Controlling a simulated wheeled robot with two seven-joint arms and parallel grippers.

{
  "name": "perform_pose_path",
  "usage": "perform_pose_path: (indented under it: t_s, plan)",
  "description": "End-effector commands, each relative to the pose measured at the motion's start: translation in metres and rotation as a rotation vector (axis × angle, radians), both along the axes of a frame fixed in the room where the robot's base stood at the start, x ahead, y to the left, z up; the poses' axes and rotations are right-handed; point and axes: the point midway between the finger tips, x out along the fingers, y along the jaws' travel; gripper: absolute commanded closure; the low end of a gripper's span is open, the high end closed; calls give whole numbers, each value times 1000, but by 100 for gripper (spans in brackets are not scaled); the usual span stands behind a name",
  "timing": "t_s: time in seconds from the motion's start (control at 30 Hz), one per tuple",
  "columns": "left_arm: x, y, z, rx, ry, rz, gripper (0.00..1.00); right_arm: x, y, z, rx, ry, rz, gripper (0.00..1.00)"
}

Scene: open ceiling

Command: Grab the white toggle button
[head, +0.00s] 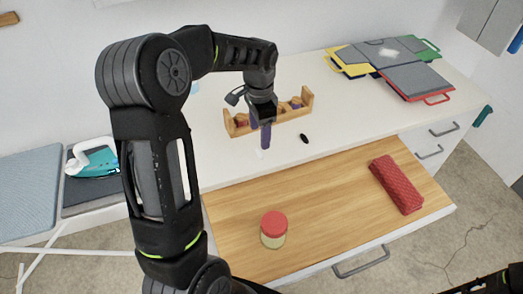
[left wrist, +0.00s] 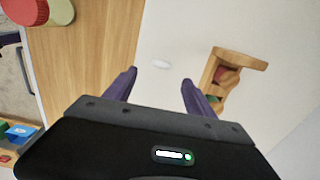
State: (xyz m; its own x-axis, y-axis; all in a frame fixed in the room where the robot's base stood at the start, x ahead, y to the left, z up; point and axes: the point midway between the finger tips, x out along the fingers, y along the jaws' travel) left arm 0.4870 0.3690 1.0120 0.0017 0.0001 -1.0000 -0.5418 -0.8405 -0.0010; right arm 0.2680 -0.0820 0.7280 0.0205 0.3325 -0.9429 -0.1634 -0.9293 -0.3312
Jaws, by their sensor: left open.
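The white toggle button is a small pale oval (left wrist: 161,65) on the white counter in the left wrist view, between and just beyond my fingertips. In the head view it is hard to make out against the white surface close to the fingertips. My left gripper (head: 265,138) points down above the counter, in front of the wooden rack. Its two purple fingers (left wrist: 159,79) are spread apart with nothing between them. The gap between the fingertips and the button is hard to judge. My right gripper is outside the views.
A wooden rack (head: 293,114) stands just behind the gripper, with a small black object (head: 304,138) at right. The wooden board (head: 330,215) in front carries a red-lidded jar (head: 273,230) and a red bundle (head: 397,185). Colored boards (head: 413,78) lie back right; an iron (head: 93,160) is left.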

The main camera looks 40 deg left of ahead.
Motion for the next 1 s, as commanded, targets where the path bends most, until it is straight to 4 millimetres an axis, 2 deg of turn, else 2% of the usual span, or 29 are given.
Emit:
perform_pose_path:
  t_s: [0.3, 0.67, 0.77, 0.9, 1.0]
  plan:
    - [0, 0, -26, 0, 1, 0, 36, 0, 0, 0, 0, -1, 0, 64]
    - [0, 0, -31, 0, 1, 0, 36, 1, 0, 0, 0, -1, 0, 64]
    - [1, 0, -42, -1, 3, 0, 36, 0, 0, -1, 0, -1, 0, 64]
    - [2, 1, -69, -1, 2, 0, 36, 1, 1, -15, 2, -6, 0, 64]
    - [3, 1, -78, 0, 1, 0, 36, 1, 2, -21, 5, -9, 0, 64]
